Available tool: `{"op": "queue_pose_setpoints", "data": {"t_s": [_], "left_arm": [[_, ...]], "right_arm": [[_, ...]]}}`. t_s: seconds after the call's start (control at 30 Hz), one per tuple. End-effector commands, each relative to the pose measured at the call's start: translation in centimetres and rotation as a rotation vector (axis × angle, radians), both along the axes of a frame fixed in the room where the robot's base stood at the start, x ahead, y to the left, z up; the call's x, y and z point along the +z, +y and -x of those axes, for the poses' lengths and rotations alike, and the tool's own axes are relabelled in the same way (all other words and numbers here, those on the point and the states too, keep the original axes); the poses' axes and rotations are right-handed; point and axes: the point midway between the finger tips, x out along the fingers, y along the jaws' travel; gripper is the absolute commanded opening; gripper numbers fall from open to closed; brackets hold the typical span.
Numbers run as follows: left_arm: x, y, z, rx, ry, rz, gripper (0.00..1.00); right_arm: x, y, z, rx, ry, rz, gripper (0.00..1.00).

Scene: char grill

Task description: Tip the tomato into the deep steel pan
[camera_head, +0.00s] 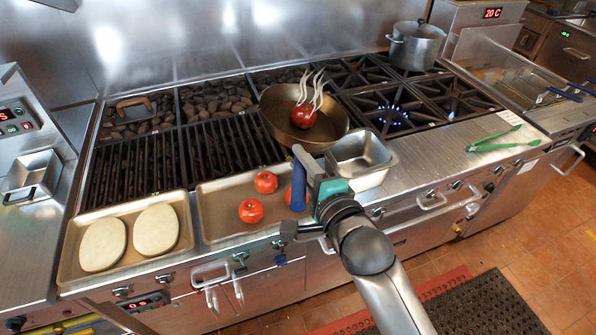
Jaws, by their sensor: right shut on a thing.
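A red tomato (303,117) with pale steam-like wisps above it lies inside a round brown frying pan (275,108). My right gripper (310,178) is shut on the pan's blue handle (298,186), at the pan's near side. The pan is over the right part of the grill, and its inside faces the camera. The deep steel pan (385,172), a rectangular insert, is just to the right and nearer. The frying pan's lower right rim overlaps its far left corner in view. It looks empty where its inside shows. My left gripper is not in view.
A tray (215,225) holds more tomatoes, one partly behind the handle. Another tray (70,270) holds two pale dough rounds. Burners with blue flames (391,115) are right of the frying pan. A lidded pot (415,48) stands at the back; green tongs (495,140) lie right.

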Motion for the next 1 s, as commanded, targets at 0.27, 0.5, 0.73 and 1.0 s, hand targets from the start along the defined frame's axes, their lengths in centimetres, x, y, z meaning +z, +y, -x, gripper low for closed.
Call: {"op": "queue_pose_setpoints", "data": {"t_s": [0.27, 0.5, 0.73, 1.0], "left_arm": [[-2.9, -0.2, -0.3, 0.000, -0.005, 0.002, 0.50], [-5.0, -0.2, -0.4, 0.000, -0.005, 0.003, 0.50], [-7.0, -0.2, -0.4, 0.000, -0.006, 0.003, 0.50], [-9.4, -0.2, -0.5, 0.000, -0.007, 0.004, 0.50]], "right_arm": [[0.6, -0.5, 0.0, 0.001, -0.033, -0.128, 0.00], [0.9, -1.0, 0.0, 0.001, -0.045, -0.231, 0.00], [1.1, -1.8, 0.2, 0.002, -0.054, -0.330, 0.00], [1.5, -2.8, 0.3, 0.004, -0.066, -0.452, 0.00]]}}
